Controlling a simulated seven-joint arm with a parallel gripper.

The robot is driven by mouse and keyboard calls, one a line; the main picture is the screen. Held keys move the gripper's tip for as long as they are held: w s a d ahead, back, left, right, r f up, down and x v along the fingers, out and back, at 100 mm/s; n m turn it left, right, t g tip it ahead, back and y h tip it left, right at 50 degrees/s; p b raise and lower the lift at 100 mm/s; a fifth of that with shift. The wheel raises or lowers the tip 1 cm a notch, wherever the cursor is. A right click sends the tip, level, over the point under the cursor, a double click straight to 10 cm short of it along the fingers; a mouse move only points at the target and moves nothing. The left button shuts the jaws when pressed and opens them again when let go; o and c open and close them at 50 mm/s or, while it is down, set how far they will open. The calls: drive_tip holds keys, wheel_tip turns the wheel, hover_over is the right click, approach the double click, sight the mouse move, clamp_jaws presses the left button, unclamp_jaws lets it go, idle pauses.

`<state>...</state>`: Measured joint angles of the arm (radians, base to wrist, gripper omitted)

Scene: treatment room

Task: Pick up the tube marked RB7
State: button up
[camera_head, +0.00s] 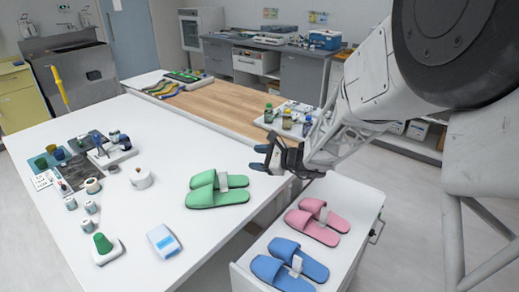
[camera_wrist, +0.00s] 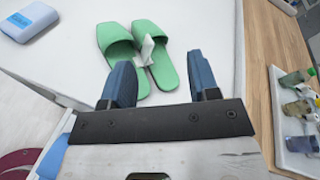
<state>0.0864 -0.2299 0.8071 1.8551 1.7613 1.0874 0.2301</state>
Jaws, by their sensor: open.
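I cannot make out a marking RB7 in either view. Small white containers (camera_head: 92,186) stand on the left part of the white table (camera_head: 140,215) in the head view, too small to read. A pale holder (camera_head: 115,155) with dark-topped items stands behind them. Small bottles (camera_head: 287,119) stand in a white tray (camera_head: 262,122) at the right; some also show at the right edge of the wrist view (camera_wrist: 299,110). My gripper (camera_head: 262,158) is open and empty above the table's right edge, beside green slippers (camera_head: 205,195). In the wrist view its blue fingers (camera_wrist: 160,75) are apart in front of the slippers.
Pink slippers (camera_head: 312,226) and blue slippers (camera_head: 289,263) lie on a lower white surface at the right. A white and blue box (camera_head: 163,241), a green-topped object (camera_head: 104,247) and a white round pot (camera_head: 141,178) stand on the table. Its front middle has free room.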

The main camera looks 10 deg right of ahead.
drive_tip(key=w+d+f+m+t+h, duration=0.1)
drive_tip(key=w+d+f+m+t, duration=0.1)
drive_tip(key=w+d+f+m, duration=0.1)
drive_tip(key=w+d+f+m+t+h, duration=0.2)
drive_tip(key=w+d+f+m+t, duration=0.1)
drive_tip(key=w+f+m, duration=0.2)
drive_tip(key=w+d+f+m+t+h, duration=0.1)
drive_tip(key=w+d+f+m+t, duration=0.2)
drive_tip(key=f, duration=0.4)
drive_tip(key=shift+w+m+h, duration=0.4)
drive_tip(key=shift+w+m, duration=0.1)
drive_tip(key=shift+w, duration=0.05)
drive_tip(key=shift+x, duration=1.25)
drive_tip(key=shift+w, duration=0.15)
drive_tip(key=shift+x, duration=2.45)
